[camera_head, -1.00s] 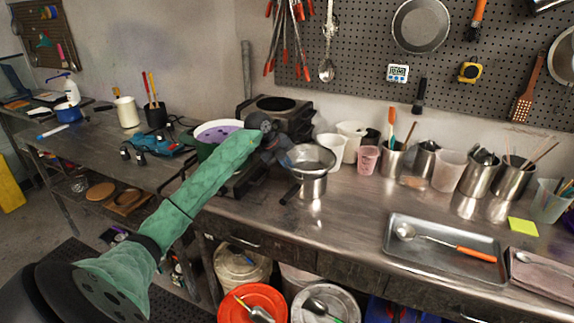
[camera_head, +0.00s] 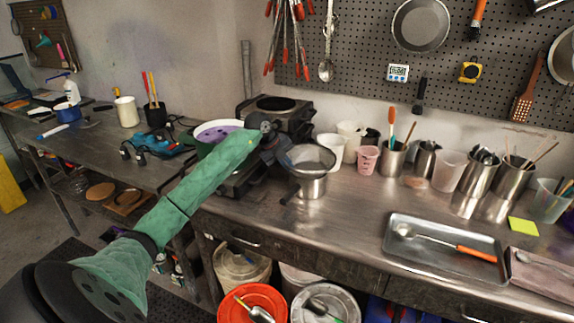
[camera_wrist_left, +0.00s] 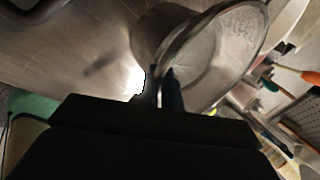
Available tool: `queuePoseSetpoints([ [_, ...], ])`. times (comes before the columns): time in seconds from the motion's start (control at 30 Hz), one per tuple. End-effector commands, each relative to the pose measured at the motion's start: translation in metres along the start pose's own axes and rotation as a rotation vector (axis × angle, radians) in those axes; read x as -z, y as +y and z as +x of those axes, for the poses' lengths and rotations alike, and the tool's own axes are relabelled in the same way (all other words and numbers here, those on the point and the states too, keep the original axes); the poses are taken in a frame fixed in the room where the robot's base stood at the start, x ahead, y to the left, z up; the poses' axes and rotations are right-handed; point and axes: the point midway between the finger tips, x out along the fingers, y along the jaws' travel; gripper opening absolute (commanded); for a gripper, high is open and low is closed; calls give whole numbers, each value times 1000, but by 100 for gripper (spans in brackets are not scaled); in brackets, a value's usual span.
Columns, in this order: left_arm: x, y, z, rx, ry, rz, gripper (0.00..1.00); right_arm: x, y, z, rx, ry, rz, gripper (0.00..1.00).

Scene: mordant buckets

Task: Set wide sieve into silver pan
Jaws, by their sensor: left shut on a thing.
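The wide sieve (camera_head: 311,157) is a round grey mesh bowl with a metal rim. It is at the silver pan (camera_head: 313,187), a small shiny pan on the steel bench with a dark handle toward the front left. The sieve covers the pan's mouth from the head camera, so I cannot tell whether it rests on the pan or hovers just above it. My left gripper (camera_head: 284,155) is shut on the sieve at its left side. In the left wrist view the tilted sieve (camera_wrist_left: 228,55) fills the upper middle, beyond the fingers (camera_wrist_left: 160,88). My right gripper is not in view.
A pot with purple contents (camera_head: 216,129) and a stove (camera_head: 275,106) stand behind my left arm. White cups (camera_head: 330,150) and a pink cup (camera_head: 367,159) stand behind the sieve. A metal tray (camera_head: 397,260) with a spoon lies at right. Bench between pan and tray is clear.

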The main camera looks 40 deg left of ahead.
Motion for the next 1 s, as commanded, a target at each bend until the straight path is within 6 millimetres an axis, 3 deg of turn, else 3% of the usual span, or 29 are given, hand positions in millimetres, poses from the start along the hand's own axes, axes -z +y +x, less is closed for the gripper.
queuePoseSetpoints([
  [0.6, 0, 4, 6, 1, 0, 0, 0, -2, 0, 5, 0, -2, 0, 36],
  [0.73, 0, 4, 6, 1, 0, 0, 29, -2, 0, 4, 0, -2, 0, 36],
  [1.0, 0, 4, 6, 0, 0, 0, 31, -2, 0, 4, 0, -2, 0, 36],
])
